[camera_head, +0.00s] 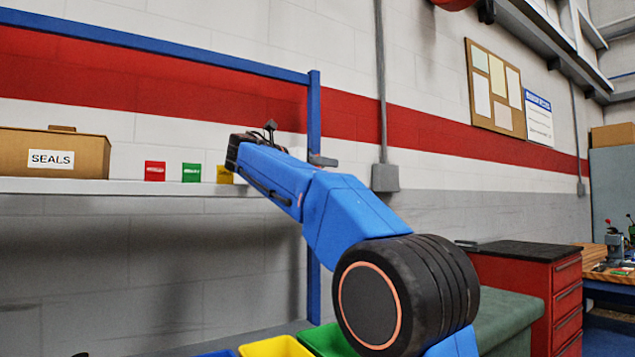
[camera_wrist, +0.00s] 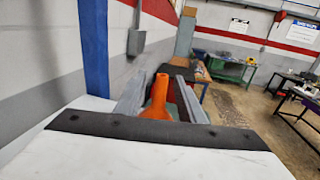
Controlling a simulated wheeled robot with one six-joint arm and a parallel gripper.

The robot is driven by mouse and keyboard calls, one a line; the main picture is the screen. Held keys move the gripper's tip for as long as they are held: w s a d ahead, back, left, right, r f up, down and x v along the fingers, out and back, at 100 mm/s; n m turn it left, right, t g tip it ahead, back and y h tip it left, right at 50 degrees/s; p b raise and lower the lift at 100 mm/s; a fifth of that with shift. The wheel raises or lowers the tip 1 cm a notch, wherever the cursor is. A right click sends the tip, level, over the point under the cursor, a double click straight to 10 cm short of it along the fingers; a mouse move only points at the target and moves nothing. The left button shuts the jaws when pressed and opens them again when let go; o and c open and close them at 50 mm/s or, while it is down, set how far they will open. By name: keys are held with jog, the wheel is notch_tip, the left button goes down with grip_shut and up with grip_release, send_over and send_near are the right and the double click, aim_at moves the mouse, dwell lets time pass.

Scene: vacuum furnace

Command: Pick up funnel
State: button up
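In the wrist view an orange funnel (camera_wrist: 156,98) shows between the two grey fingers of my gripper (camera_wrist: 160,82), its narrow spout upward. Its lower part is hidden behind the dark front edge of my gripper body. The fingers stand apart, with a clear gap between the funnel and the right finger. The left finger looks close to the funnel, but I cannot tell whether they touch. In the head view my gripper (camera_head: 322,160) is partly hidden by my wrist, beside the blue post. No funnel is visible in that view.
A shelf (camera_head: 100,186) holds a SEALS box (camera_head: 55,155) and small coloured boxes at the left. A blue post (camera_head: 314,105) stands close to my gripper. Yellow (camera_head: 275,347) and green (camera_head: 325,340) bins lie below. A red cabinet (camera_head: 525,290) stands at the right.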

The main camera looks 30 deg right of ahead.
jog(key=shift+x, duration=0.95)
jog(key=shift+c, duration=0.6)
grip_shut()
jog(key=shift+r, duration=0.15)
notch_tip(320, 180, up, 10)
